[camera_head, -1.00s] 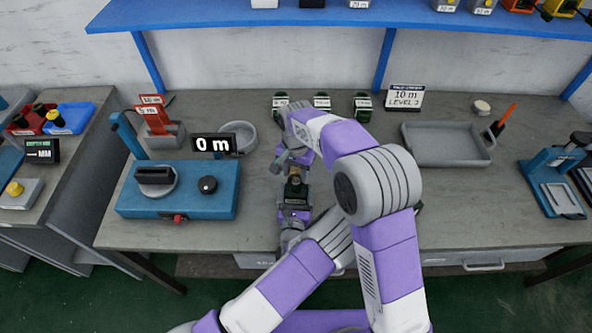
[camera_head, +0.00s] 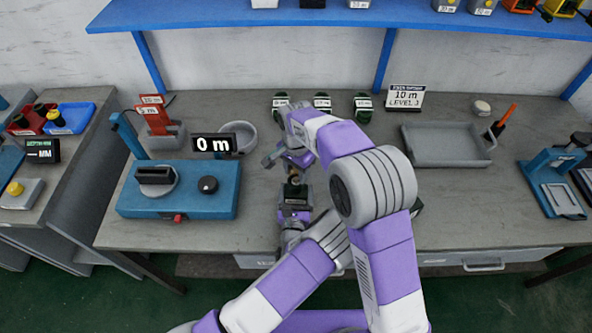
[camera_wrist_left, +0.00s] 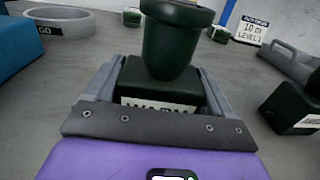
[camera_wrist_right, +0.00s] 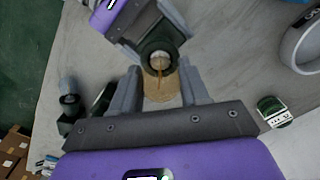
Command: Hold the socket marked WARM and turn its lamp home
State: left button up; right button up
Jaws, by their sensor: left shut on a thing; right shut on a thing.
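The dark green socket shows in the left wrist view (camera_wrist_left: 160,82), with a rounded cup above a block whose white label is partly hidden. My left gripper (camera_wrist_left: 160,95) is shut on the block, one finger on each side. In the head view my left gripper (camera_head: 294,212) holds it upright above the bench front. The tan lamp (camera_wrist_right: 160,90) lies between the fingers of my right gripper (camera_wrist_right: 160,95), shut on it, in line with the socket mouth (camera_wrist_right: 158,60). How deep the lamp sits is unclear. My right gripper (camera_head: 290,162) is above the socket in the head view.
A second dark block (camera_wrist_left: 295,108) stands on the bench, right of my left gripper. Three green lamp bases or sockets (camera_head: 322,101) line the back. A blue tester (camera_head: 190,200) stands left, a round grey dish (camera_head: 238,133) behind it, and a grey tray (camera_head: 445,150) right.

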pick_arm(q)
jog(key=shift+s+f, duration=0.1)
jog(key=shift+f, duration=0.15)
pick_arm(e)
jog(key=o, duration=0.8)
jog(key=shift+w+r, duration=0.1)
jog(key=shift+r, duration=0.1)
jog(key=shift+o, duration=1.4)
jog(key=shift+f, duration=0.1)
pick_arm(q)
jog(key=shift+r, duration=0.1)
jog(key=shift+r, duration=0.15)
pick_arm(e)
notch_tip(320, 180, up, 12)
pick_arm(q)
jog(key=o, duration=0.9)
jog(key=shift+c, duration=0.2)
